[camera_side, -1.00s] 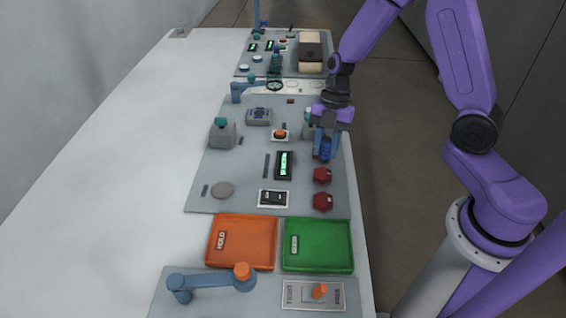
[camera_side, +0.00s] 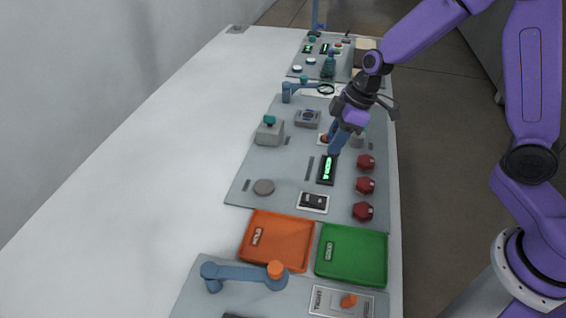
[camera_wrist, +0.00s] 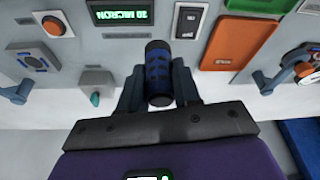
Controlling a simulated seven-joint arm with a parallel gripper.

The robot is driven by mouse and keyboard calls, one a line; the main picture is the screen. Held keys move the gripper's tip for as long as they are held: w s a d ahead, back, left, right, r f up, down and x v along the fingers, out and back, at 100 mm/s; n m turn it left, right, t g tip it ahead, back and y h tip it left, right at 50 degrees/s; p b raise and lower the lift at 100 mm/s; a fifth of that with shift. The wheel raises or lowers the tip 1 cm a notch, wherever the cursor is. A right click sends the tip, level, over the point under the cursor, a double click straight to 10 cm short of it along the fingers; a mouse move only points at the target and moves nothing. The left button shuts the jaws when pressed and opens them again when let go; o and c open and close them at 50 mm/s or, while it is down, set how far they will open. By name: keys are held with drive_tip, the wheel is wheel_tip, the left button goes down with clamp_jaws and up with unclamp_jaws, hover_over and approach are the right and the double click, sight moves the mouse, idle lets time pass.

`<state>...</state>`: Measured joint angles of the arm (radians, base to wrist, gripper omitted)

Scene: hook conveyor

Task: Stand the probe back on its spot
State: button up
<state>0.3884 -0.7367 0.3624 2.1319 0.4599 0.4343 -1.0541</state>
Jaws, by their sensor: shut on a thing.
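The probe (camera_wrist: 157,72), a blue and black banded cylinder, is held between the two fingers of my gripper (camera_wrist: 158,88) in the wrist view. My gripper (camera_side: 336,146) is shut on it. In the side view they hang tilted above the middle panel, near the green-lit display (camera_side: 327,169); blue probe and fingers are hard to tell apart there. A flat round grey disc (camera_side: 264,187) lies bare on the panel's left front. I cannot tell whether it is the probe's spot. The disc does not show in the wrist view.
A grey block with a teal knob (camera_side: 269,131) stands left of my gripper. Several red knobs (camera_side: 366,185) line the right edge. A rocker switch (camera_side: 313,202), an orange tray (camera_side: 278,241) and a green tray (camera_side: 352,256) lie in front. The white table at left is clear.

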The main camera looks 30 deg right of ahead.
drive_tip(key=w+a+f+m, duration=0.1)
drive_tip(key=w+f, duration=0.1)
drive_tip(key=w, duration=0.2)
drive_tip(key=w+a+f, duration=0.2)
drive_tip(key=w, duration=0.2)
drive_tip(key=w+a+f+m, duration=0.1)
drive_tip(key=w+a+f, duration=0.1)
drive_tip(key=w, duration=0.3)
drive_tip(key=shift+a+f+m+t, duration=0.15)
drive_tip(key=shift+f+m+t, duration=0.15)
drive_tip(key=shift+f, duration=0.3)
drive_tip(key=shift+w+a+f, duration=0.1)
drive_tip(key=shift+w+f, duration=0.6)
drive_tip(key=shift+f, duration=1.55)
drive_tip(key=shift+f, duration=0.1)
drive_tip(key=o, duration=1.1)
drive_tip(key=shift+c, duration=0.2)
